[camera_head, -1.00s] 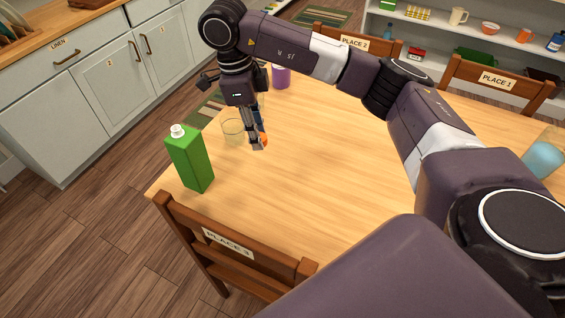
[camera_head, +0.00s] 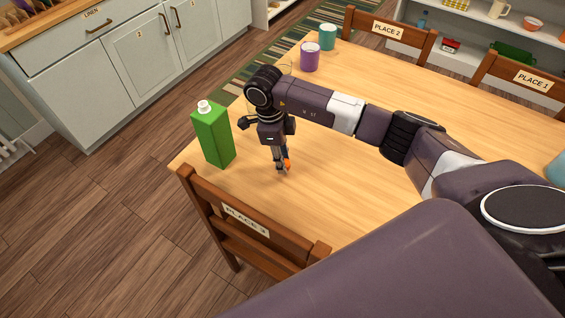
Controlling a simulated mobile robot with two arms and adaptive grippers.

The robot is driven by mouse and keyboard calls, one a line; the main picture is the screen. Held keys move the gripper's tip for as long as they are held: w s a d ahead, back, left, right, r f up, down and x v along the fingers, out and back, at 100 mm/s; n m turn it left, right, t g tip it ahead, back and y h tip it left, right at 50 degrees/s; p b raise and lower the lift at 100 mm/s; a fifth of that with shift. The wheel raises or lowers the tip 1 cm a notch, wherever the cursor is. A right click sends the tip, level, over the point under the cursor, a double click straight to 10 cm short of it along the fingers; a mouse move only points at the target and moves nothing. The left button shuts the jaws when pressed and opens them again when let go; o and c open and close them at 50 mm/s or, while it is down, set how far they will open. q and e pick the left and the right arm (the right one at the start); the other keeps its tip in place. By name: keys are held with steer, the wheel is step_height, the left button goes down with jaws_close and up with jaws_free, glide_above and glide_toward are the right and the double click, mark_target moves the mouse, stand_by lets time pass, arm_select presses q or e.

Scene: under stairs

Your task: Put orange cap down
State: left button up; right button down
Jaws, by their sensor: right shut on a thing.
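The orange cap (camera_head: 287,164) shows as a small orange patch at the fingertips of my right gripper (camera_head: 281,167). The right gripper points down, is shut on the cap, and is low over the near part of the wooden table (camera_head: 340,190). I cannot tell whether the cap touches the tabletop. The fingers hide part of the cap. My left gripper is not in view.
A green carton (camera_head: 213,137) with a white cap stands left of the gripper near the table edge. A purple cup (camera_head: 310,57) and a teal cup (camera_head: 328,37) stand at the far end. A chair labelled PLACE 3 (camera_head: 245,222) is at the near edge.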

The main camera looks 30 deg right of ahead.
step_height(320, 180, down, 2)
steer(key=shift+f, duration=0.15)
steer(key=shift+f, duration=0.2)
steer(key=c, duration=1.6)
jaws_free()
